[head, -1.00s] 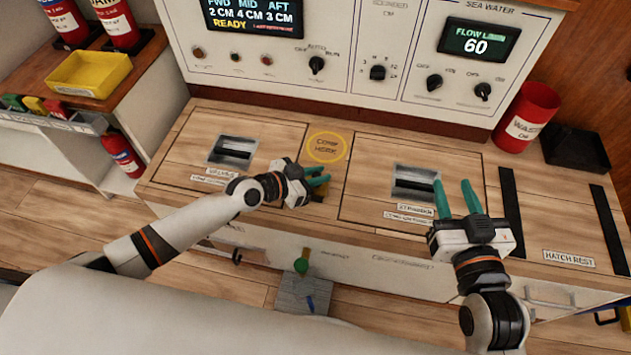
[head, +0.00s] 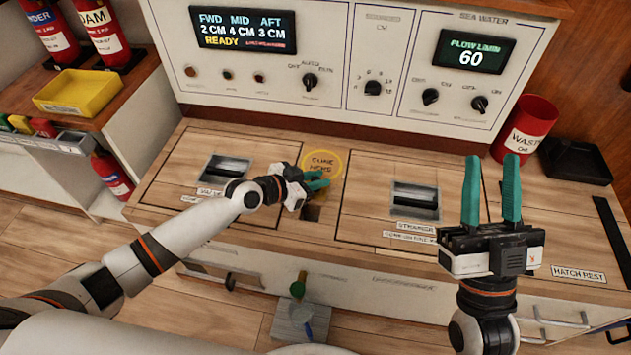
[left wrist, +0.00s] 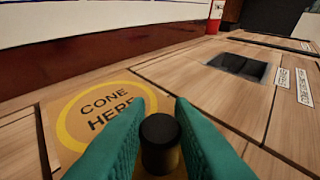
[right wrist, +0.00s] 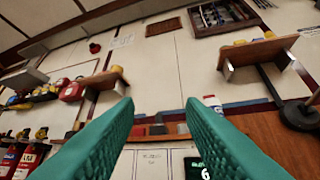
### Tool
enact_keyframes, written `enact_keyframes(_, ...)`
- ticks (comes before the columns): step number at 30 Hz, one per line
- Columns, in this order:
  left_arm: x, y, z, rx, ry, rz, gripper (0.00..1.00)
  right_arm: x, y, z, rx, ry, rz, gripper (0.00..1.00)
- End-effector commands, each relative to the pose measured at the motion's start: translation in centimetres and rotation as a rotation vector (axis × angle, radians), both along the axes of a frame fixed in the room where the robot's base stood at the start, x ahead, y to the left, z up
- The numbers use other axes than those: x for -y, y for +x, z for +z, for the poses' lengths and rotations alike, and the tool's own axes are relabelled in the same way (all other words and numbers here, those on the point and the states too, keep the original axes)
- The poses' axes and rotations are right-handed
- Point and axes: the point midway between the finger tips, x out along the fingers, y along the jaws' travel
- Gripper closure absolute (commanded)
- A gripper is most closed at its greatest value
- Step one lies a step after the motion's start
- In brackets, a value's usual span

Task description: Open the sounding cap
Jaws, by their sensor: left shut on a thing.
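My left gripper (head: 318,184) is low over the bench top, just in front of the yellow "CONE HERE" ring (head: 322,164). In the left wrist view its green fingers (left wrist: 160,135) are closed around an upright cylinder with a black top (left wrist: 160,131), which looks like the sounding cap. My right gripper (head: 490,160) is raised at the right, fingers up, open and empty.
Recessed hatch handles lie left (head: 227,168) and right (head: 415,200) of the ring. The control panel (head: 345,60) rises behind. A red waste bin (head: 525,125) and black tray (head: 575,160) stand at the right.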

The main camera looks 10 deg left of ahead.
Motion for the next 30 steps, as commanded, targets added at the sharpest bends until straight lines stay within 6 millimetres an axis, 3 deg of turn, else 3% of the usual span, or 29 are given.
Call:
enact_keyframes(5,-0.1,0.0,0.0,-0.001,0.002,0.001,1.0,0.0,0.0,0.0,-0.001,0.0,0.0,0.64)
enact_keyframes(6,-0.1,0.0,0.0,-0.001,0.002,0.001,0.76,0.0,0.0,0.0,-0.002,-0.001,0.0,0.64)
enact_keyframes(10,-0.1,0.0,0.0,0.0,0.001,0.001,0.58,0.0,0.0,0.0,-0.002,-0.001,0.0,0.64)
enact_keyframes(22,-0.7,-0.6,0.3,-0.001,0.002,0.001,0.58,-0.1,0.5,-0.3,-0.04,-0.012,-0.003,0.64)
enact_keyframes(30,-4.1,-4.0,2.4,-0.003,0.006,0.0,0.58,-0.2,2.7,-3.0,-0.274,-0.079,-0.015,0.64)
